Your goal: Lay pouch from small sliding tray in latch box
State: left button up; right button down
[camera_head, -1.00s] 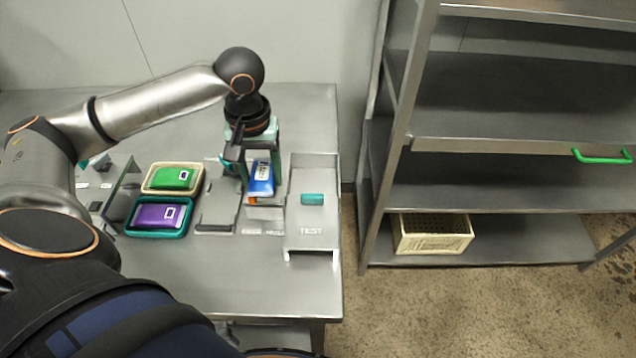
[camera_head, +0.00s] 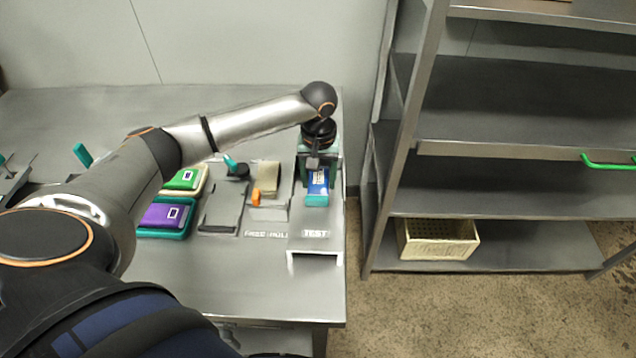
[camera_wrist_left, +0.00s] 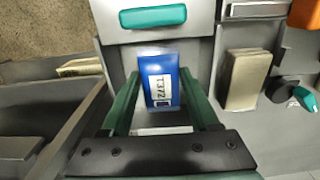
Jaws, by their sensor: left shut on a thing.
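My left gripper (camera_head: 318,182) is shut on a blue pouch (camera_head: 317,183) with a white label. The left wrist view shows the pouch (camera_wrist_left: 160,80) between the two green fingers. The gripper is at the grey fixture marked TEST (camera_head: 315,222), just behind its teal handle (camera_head: 316,200). The handle also shows in the left wrist view (camera_wrist_left: 153,17). I cannot tell whether the pouch touches the fixture's surface. Which fixtures are the small sliding tray and the latch box is not clear. My right gripper is out of view.
Left of TEST are a fixture with a tan block (camera_head: 268,178) and orange part (camera_head: 256,197), and a grey fixture (camera_head: 220,212). A green pouch (camera_head: 184,179) and a purple pouch (camera_head: 163,216) lie in trays. A rack (camera_head: 480,197) holds a cream crate (camera_head: 437,252).

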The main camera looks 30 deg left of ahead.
aim_at(318, 182)
pick_arm(q)
jog(key=shift+f, duration=0.9)
jog(key=o, duration=1.4)
jog(key=shift+f, duration=0.1)
jog(key=shift+c, duration=0.2)
notch_tip(318, 182, up, 12)
jog(key=p, duration=0.1)
jog(key=shift+s, duration=0.15)
